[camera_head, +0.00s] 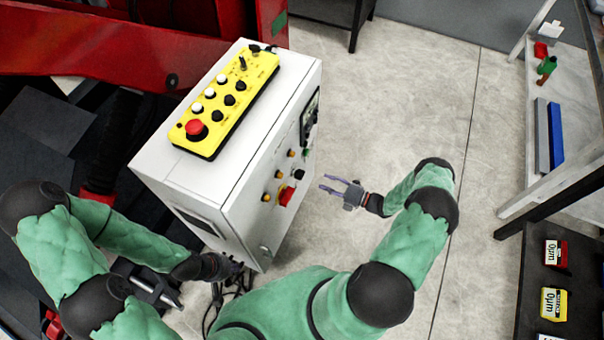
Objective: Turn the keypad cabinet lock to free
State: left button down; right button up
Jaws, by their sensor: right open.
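A white cabinet (165,170) stands in the middle left. Its right face carries a dark panel (310,115), several small knobs or buttons, and a red switch (286,196). A small round fitting (265,251) sits low on that face; I cannot tell whether it is the lock, nor how any lock is turned. My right gripper (324,183) is open and empty, fingers pointing left at the right face, apart from it near the red switch. My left gripper (237,266) is dark and small by the cabinet's lower front edge; its jaws are unclear.
A yellow control box (228,100) with a red button lies on the cabinet top. Red machinery (110,50) stands behind and left. Dark cables (226,298) lie below the cabinet. A shelf (570,160) with coloured items is at the right. The concrete floor (400,110) between is clear.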

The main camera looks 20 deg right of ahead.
aim_at(300, 174)
jog(key=x, duration=0.9)
jog(key=shift+b, duration=0.45)
jog(key=shift+w+a, duration=0.1)
grip_shut()
